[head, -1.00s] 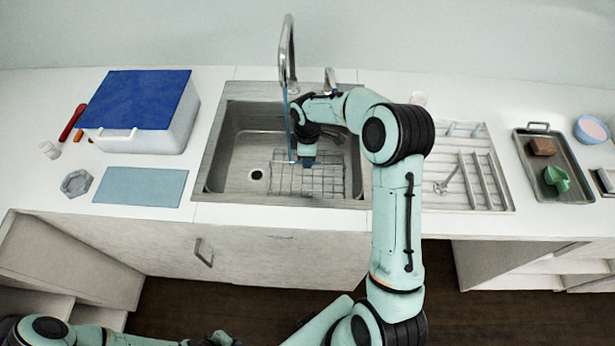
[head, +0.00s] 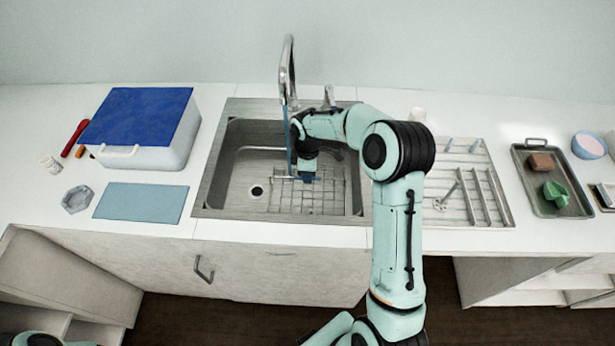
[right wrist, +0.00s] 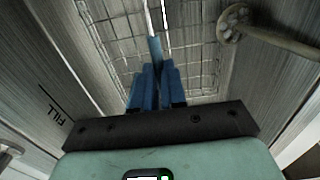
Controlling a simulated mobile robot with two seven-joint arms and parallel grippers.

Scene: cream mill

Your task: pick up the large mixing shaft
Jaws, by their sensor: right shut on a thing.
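A grey metal shaft (head: 447,191) with a spoked end lies on the drainer right of the sink; I cannot tell if it is the large one. My right gripper (head: 306,176) is low in the sink, pointing down, well left of that shaft. Its blue fingers (right wrist: 155,83) are closed on a thin light-blue strip (right wrist: 155,48), mostly hidden between them. A grey rod with a round end (right wrist: 235,22) shows close by in the right wrist view; I cannot tell what it is. My left gripper is out of view.
The sink (head: 230,175) has a wire grid on its floor. A tall tap (head: 286,70) stands behind it, with a thin blue vertical line below its spout. A blue-lidded box (head: 140,115) is left; a metal tray (head: 553,205) is right.

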